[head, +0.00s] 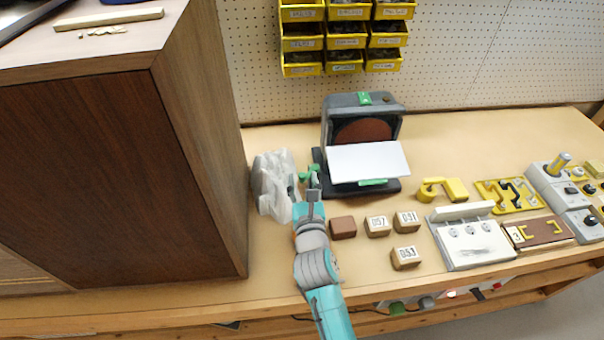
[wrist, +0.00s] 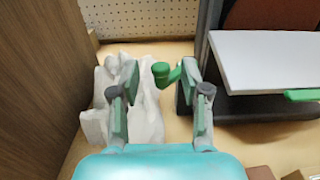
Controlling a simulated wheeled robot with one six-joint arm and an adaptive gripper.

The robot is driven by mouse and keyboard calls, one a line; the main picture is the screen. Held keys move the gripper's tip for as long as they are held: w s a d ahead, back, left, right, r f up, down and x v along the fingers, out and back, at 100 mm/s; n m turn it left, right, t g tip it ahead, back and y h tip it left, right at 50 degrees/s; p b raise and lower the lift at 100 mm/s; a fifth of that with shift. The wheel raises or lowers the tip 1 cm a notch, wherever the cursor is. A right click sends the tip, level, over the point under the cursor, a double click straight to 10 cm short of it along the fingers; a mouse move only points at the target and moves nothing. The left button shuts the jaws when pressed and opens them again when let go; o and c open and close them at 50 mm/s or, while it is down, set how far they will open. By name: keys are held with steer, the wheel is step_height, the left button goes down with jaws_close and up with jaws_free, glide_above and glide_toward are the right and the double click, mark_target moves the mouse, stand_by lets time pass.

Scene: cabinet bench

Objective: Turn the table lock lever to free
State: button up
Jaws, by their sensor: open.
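The green lock lever (head: 309,171) is on the left side of a dark machine (head: 329,185) with a white table plate (head: 368,162). In the wrist view the lever (wrist: 162,73) shows a round knob end and a short arm running right toward the machine. My gripper (head: 304,186) is open, beside the machine's left side. In the wrist view the lever appears between the two fingers of my gripper (wrist: 167,88), nearer the right finger. I cannot tell whether that finger touches it. Part of the lever near the machine is hidden by the right finger.
A crumpled pale object (head: 270,185) lies left of my gripper, close to a tall brown cabinet (head: 205,130). Brown blocks, several with numbers (head: 377,226), lie to the right in front of the machine. A yellow handle (head: 442,189) and panels sit farther right.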

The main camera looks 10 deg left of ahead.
mark_target(300, 177)
steer(key=shift+x, duration=1.45)
jaws_close()
steer(key=shift+a+m+h, duration=0.25)
steer(key=shift+m+h, duration=0.05)
steer(key=shift+h, duration=0.1)
steer(key=shift+w+h, duration=0.1)
steer(key=shift+h, duration=0.2)
steer(key=shift+w+a+m+t+h, duration=0.15)
steer(key=shift+m+t+h, duration=0.15)
steer(key=shift+m+h, duration=0.45)
